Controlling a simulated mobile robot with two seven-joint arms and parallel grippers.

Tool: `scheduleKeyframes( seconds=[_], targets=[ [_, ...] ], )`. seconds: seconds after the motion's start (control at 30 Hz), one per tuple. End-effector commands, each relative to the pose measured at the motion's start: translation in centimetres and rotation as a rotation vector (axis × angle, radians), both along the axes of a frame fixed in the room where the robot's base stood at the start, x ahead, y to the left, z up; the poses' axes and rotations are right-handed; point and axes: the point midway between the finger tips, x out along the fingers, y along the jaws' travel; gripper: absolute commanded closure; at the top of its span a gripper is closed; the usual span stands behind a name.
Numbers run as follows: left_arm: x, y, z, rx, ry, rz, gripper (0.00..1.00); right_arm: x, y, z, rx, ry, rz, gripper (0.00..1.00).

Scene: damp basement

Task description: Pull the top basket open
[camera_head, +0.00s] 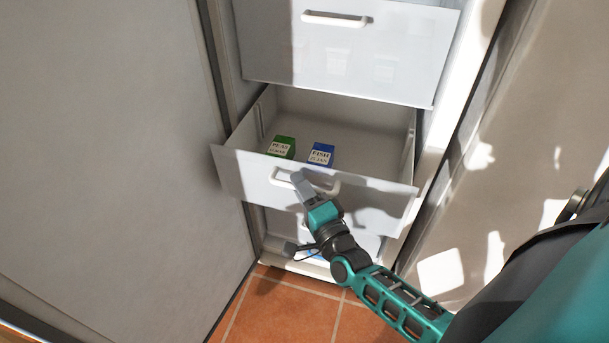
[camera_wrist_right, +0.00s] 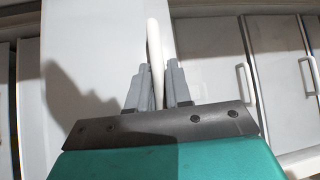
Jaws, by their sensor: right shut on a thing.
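A white basket (camera_head: 232,163) is pulled out of the cabinet, with its inside showing from above. Its handle (camera_head: 281,180) is on the front panel. My right gripper (camera_head: 299,178) is shut on this handle; in the right wrist view the white bar (camera_wrist_right: 153,40) stands between the two grey fingers (camera_wrist_right: 157,85). Above it is another white front panel (camera_head: 400,50) with its own handle (camera_head: 336,19); this one sits higher and no inside of it shows. My left gripper is not in view.
In the open basket lie a green box (camera_head: 282,147) labelled peas and a blue box (camera_head: 321,154) labelled fish. A large light door panel (camera_head: 110,150) stands at the left. A wall with light patches is at the right. Orange floor tiles (camera_head: 285,305) lie below.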

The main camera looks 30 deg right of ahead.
Motion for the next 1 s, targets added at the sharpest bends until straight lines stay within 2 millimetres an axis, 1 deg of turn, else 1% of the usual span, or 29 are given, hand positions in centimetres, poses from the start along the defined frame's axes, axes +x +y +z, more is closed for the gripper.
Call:
scheduleKeyframes(
  seconds=[0.07,0.3,0.5,0.7,1.0],
  targets=[
    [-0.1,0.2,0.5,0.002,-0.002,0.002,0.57,-1.0,1.1,0.1,0.003,0.004,0.001,1.0],
    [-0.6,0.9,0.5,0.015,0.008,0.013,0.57,-4.0,4.6,0.1,0.002,0.004,0.001,1.0],
    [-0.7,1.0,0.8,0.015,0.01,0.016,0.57,-5.5,6.4,0.0,0.001,0.002,0.0,1.0],
    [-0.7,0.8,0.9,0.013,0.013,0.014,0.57,-6.1,7.1,0.0,0.0,0.001,0.0,1.0],
    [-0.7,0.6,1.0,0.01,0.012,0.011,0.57,-6.2,7.2,0.0,0.0,0.0,0.0,1.0]
  ],
)
